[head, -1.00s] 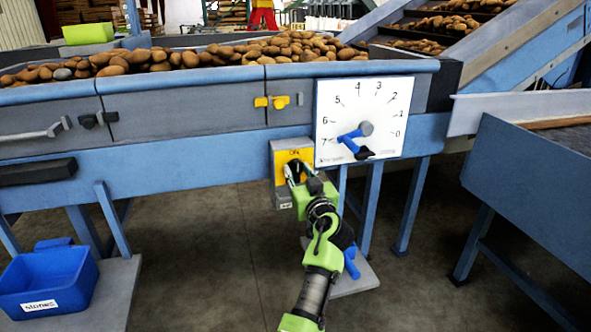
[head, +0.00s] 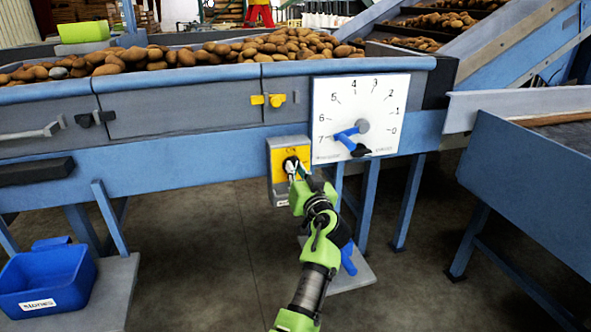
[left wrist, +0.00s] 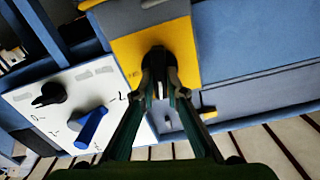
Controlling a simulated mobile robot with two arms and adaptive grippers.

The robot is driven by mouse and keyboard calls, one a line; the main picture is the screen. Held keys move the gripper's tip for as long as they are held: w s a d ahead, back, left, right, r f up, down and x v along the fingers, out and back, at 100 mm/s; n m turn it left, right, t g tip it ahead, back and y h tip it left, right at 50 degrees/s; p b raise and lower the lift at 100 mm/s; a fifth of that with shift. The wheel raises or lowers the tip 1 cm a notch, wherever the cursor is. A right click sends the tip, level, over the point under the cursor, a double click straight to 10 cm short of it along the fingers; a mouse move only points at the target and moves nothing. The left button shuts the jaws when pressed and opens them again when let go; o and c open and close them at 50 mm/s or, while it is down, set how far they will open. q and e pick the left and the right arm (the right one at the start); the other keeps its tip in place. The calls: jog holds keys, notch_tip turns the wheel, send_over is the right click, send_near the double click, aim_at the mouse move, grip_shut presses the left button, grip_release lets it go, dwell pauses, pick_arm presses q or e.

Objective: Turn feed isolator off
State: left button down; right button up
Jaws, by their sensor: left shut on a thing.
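The feed isolator is a grey box with a yellow face plate (head: 277,158), mounted on the blue frame under the potato bed. Its dark rotary handle (left wrist: 158,60) shows in the left wrist view at the centre of the yellow plate. My left gripper (head: 295,170) is at the front of the isolator. In the left wrist view its two fingers (left wrist: 161,84) close on the handle from both sides. The fingers hide part of the handle, and I cannot read its exact angle. My right gripper is not in view.
A white dial board (head: 337,105) numbered 0 to 7, with a blue lever (head: 345,135), is just right of the isolator. A yellow latch (head: 276,100) is above it. A blue stones bin (head: 45,280) stands low left. Potatoes (head: 190,55) fill the bed above.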

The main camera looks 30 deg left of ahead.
pick_arm(q)
jog(key=m+p, duration=0.1)
jog(key=m, duration=0.3)
jog(key=shift+w+r+m, duration=0.1)
jog(key=shift+r+m, duration=0.05)
jog(key=shift+m, duration=0.15)
jog(key=m+p, duration=0.3)
jog(key=m, duration=0.2)
jog(key=shift+w+d+m, duration=0.1)
jog(key=shift+m, duration=0.2)
jog(key=m+p, duration=0.1)
jog(key=m, duration=0.1)
jog(key=m+p, duration=0.2)
jog(key=shift+f+m, duration=0.2)
jog(key=shift+m, duration=0.1)
jog(key=shift+f+m, duration=0.1)
jog(key=shift+m, duration=0.3)
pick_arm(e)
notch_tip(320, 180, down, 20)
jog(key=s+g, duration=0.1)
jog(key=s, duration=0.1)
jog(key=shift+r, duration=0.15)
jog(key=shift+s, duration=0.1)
pick_arm(q)
jog(key=c, duration=2)
grip_release()
jog(key=shift+w+f, duration=0.1)
jog(key=shift+c, duration=0.2)
jog(key=shift+d, duration=0.15)
